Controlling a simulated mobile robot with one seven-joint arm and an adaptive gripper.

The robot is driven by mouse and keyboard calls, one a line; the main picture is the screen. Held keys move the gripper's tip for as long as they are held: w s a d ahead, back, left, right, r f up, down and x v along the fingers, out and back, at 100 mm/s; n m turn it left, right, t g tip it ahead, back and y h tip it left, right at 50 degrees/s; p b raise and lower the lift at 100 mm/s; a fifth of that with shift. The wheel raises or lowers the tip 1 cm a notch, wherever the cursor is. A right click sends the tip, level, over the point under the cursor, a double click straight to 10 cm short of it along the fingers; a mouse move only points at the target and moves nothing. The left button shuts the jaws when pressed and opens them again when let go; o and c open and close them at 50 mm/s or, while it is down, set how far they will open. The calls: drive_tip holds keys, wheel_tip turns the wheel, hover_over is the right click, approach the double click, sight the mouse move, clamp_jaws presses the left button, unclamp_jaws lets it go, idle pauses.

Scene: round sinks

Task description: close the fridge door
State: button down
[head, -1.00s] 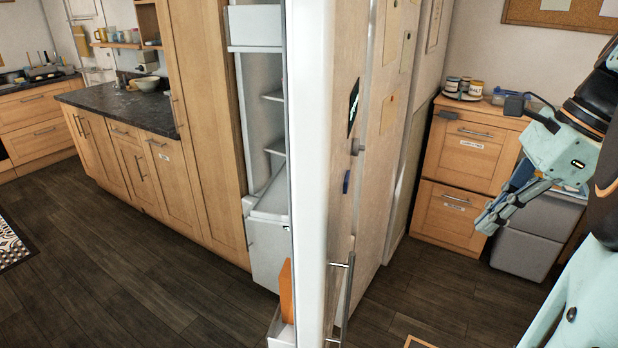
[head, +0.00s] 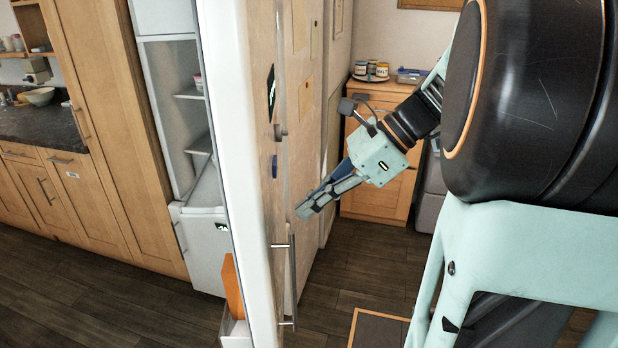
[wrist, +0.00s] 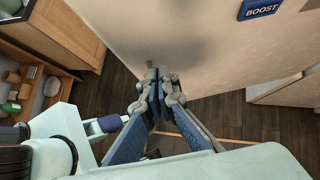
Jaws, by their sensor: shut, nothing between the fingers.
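The fridge door (head: 234,150) stands open, seen nearly edge-on in the head view, with its white edge towards me. Its wooden outer face (head: 296,130) is on the right and bears a metal bar handle (head: 292,275). The fridge interior (head: 185,110) shows to the left of the door. My gripper (head: 303,212) is shut and empty, to the right of the outer face near the top of the handle. In the wrist view the shut fingertips (wrist: 157,75) point at a pale panel (wrist: 200,55). I cannot tell whether they touch it.
An orange item (head: 233,288) sits in a low bin on the door's inner side. A wooden drawer cabinet (head: 378,190) with jars (head: 371,70) stands behind my gripper. Dark floor (head: 335,285) is open below it. A blue magnet marked BOOST (wrist: 260,9) is on the panel.

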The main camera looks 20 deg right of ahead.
sight(269, 220)
drive_tip(key=shift+w+a, duration=0.2)
drive_tip(key=shift+a, duration=0.5)
drive_tip(key=shift+w+a, duration=0.2)
drive_tip(key=shift+a, duration=0.45)
drive_tip(key=shift+w+a, duration=0.2)
drive_tip(key=shift+a, duration=0.5)
